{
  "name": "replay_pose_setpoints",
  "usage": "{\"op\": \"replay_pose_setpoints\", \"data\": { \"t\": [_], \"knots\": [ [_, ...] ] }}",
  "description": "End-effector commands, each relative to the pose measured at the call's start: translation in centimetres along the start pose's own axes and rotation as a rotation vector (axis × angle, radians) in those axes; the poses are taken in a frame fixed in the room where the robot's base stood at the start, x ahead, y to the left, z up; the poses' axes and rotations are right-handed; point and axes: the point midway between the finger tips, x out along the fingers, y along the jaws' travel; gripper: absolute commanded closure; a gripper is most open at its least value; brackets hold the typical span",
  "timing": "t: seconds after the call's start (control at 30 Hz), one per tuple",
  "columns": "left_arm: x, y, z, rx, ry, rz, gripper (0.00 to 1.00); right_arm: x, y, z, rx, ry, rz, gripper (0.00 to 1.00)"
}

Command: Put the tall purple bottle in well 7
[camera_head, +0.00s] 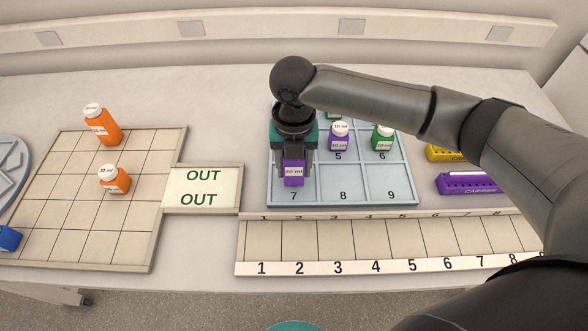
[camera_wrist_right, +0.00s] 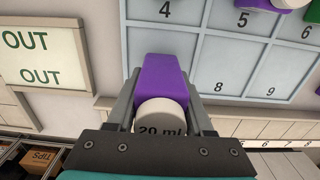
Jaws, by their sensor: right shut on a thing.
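The tall purple bottle (camera_head: 293,175) is held by my right gripper (camera_head: 295,160) at well 7, in the front left of the blue-grey numbered tray (camera_head: 330,199). In the wrist view the purple bottle (camera_wrist_right: 161,80) sits between the two fingers of the right gripper (camera_wrist_right: 161,95), its white cap marked 20 ml toward the camera. The number 7 shows just in front of the bottle in the head view. I cannot tell whether its base touches the well floor. My left gripper is not in view.
A shorter purple bottle (camera_head: 339,138) stands in well 5 and a green one (camera_head: 382,138) in well 6. Wells 8 and 9 are empty. Orange bottles (camera_head: 103,126) stand on the left grid board (camera_head: 150,250). An OUT sign (camera_head: 201,188) lies left of the tray, and a numbered rack (camera_head: 390,265) in front.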

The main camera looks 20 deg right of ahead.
Motion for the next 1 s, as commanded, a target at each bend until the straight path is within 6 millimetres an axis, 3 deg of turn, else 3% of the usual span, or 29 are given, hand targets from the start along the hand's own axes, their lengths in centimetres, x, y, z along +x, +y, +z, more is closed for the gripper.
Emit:
{"op": "replay_pose_setpoints", "data": {
  "t": [0.1, 0.47, 0.5, 0.73, 1.0],
  "knots": [
    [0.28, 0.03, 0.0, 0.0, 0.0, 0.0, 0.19, 1.38, 0.01, -0.04, -0.001, 0.001, 0.0, 1.0],
    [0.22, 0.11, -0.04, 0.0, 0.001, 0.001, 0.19, 1.65, 0.01, -0.01, -0.001, 0.0, 0.0, 1.0],
    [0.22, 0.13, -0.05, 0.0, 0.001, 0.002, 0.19, 1.6, 0.01, 0.0, -0.001, -0.001, 0.0, 0.44],
    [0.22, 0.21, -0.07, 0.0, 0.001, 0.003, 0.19, 1.59, 0.0, -0.01, -0.001, 0.0, 0.0, 0.18],
    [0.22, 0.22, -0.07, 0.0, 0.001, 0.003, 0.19, 1.43, 0.0, 0.02, -0.001, -0.001, 0.0, 0.18]
  ]
}}
